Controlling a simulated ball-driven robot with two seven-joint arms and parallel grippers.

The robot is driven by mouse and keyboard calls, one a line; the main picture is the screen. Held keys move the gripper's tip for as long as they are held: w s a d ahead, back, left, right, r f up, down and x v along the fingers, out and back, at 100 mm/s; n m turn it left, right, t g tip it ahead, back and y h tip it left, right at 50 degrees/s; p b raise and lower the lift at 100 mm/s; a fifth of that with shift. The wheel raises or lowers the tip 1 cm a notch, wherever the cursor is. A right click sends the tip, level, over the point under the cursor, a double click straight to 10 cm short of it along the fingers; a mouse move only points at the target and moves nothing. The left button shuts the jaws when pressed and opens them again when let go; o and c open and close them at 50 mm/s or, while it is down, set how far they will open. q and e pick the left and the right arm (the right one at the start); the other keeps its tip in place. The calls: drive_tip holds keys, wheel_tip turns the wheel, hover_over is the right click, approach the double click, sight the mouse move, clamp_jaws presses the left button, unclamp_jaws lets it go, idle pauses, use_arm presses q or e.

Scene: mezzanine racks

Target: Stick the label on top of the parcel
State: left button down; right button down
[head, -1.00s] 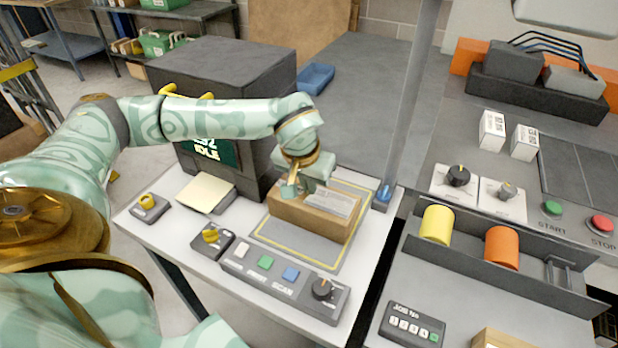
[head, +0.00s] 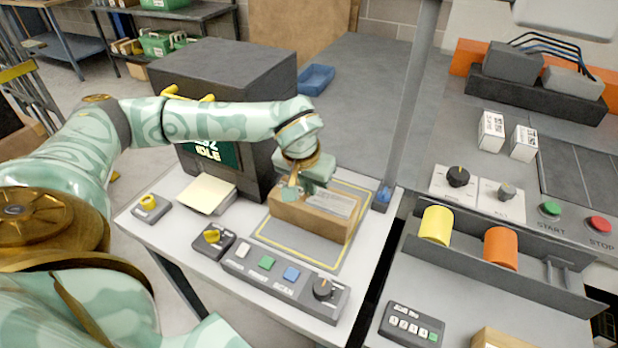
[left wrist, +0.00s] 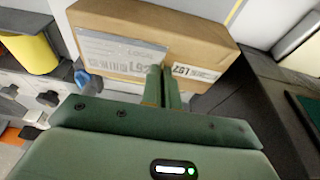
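The parcel (head: 312,217) is a brown cardboard box inside a yellow outline on the grey pad. The label (head: 338,203), a pale printed rectangle with a barcode, shows over the parcel's top, towards its far edge. My left gripper (head: 291,192) is at the left part of the parcel. In the left wrist view its fingers (left wrist: 162,84) are close together at one end of the label (left wrist: 122,50) and look shut on it. Whether the label touches the parcel (left wrist: 150,18) all over is not clear. My right gripper is not in view.
A second white printed label (left wrist: 195,72) is on the parcel's side. A button panel (head: 285,281) lies in front of the pad, a dark screen unit (head: 225,90) behind left. A grey post (head: 410,110) rises at the right. A paper stack (head: 206,193) lies left.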

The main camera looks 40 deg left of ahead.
use_arm(q)
drive_tip(key=shift+s+f, duration=0.1)
drive_tip(key=shift+f, duration=0.05)
drive_tip(key=c, duration=1.3)
unclamp_jaws()
wheel_tip(320, 180, up, 7)
drive_tip(key=p, duration=0.7)
